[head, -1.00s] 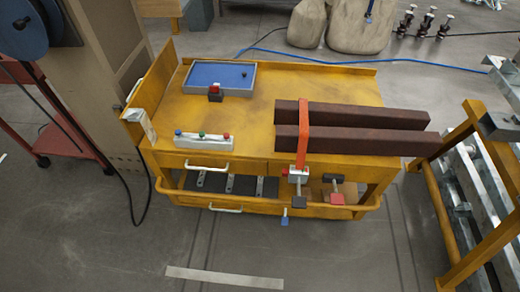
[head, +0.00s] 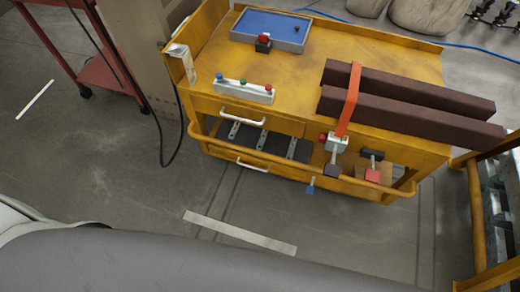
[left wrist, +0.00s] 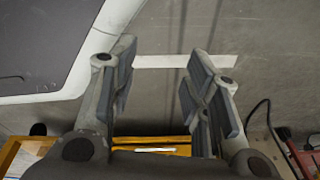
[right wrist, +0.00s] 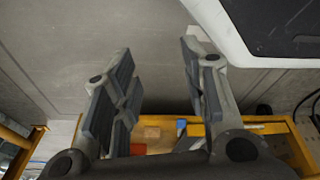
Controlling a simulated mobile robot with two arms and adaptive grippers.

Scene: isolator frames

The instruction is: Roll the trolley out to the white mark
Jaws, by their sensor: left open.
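The yellow trolley (head: 300,80) stands at upper centre right in the head view. Its front rail (head: 330,184) faces the white mark (head: 240,232), a strip on the floor, with bare floor between them. In the left wrist view the trolley edge (left wrist: 150,141) is at the bottom and the mark (left wrist: 185,61) lies beyond the fingertips. My left gripper (left wrist: 163,55) is open and empty. My right gripper (right wrist: 156,58) has its fingers apart, nothing between them; the trolley's edge (right wrist: 265,128) shows low in that view. Neither gripper shows in the head view.
The trolley carries a blue tray (head: 270,30), a button box (head: 243,91) and brown bars (head: 410,100) under an orange clamp, overhanging right. A yellow frame (head: 476,215) stands close right. A red cart (head: 105,85) and a hanging black cable (head: 160,135) are left.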

